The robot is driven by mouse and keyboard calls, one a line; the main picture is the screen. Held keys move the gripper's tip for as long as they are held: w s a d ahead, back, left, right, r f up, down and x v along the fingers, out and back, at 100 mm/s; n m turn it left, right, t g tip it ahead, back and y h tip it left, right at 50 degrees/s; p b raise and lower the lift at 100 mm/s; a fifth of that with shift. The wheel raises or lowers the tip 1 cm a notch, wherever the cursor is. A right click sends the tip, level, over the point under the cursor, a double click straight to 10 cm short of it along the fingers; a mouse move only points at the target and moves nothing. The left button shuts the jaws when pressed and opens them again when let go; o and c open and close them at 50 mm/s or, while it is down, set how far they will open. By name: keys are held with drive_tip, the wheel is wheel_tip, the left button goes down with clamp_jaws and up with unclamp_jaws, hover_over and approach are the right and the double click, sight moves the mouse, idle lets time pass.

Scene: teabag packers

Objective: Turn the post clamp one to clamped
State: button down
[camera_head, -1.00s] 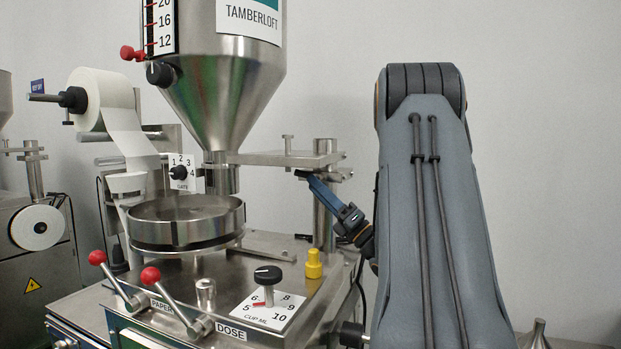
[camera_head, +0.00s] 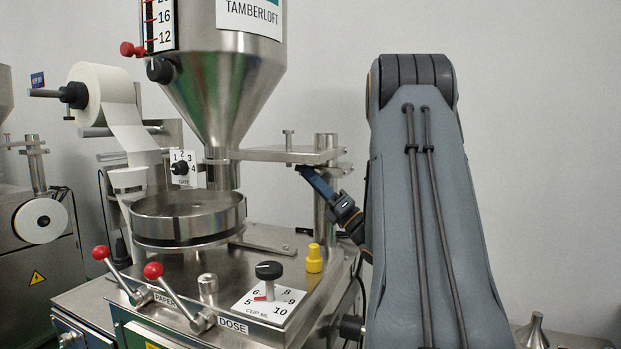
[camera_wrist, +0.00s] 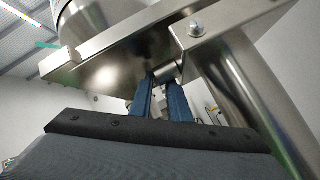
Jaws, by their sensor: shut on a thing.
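The post clamp (camera_head: 327,156) is a metal block where the flat bracket arm meets the upright steel post (camera_head: 325,190). My gripper (camera_head: 304,170) reaches up from the lower right, with its blue fingers under the bracket beside the post. In the wrist view, the fingers (camera_wrist: 162,82) are shut on a small metal piece (camera_wrist: 167,73) at the clamp block (camera_wrist: 205,32), seemingly the clamp's lever. Most of that piece is hidden between the fingers, so its angle is hard to tell.
The hopper (camera_head: 224,85) hangs on the bracket over a round pan (camera_head: 187,220).

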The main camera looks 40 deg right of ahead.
drive_tip(key=shift+t+b, duration=0.5)
drive_tip(key=shift+b, duration=0.85)
drive_tip(key=shift+d+r+m+t+b, duration=0.1)
drive_tip(key=shift+r+m+t+b, duration=0.25)
drive_tip(key=shift+b, duration=0.6)
drive_tip(key=c, duration=1.7)
unclamp_jaws()
drive_tip(key=shift+f, duration=0.1)
drive_tip(key=shift+s+f, duration=0.1)
drive_tip(key=shift+f, duration=0.05)
drive_tip(key=b+v, duration=0.7)
drive_tip(key=b, duration=0.1)
drive_tip(key=shift+s+f, duration=0.15)
drive_tip(key=shift+f, duration=0.05)
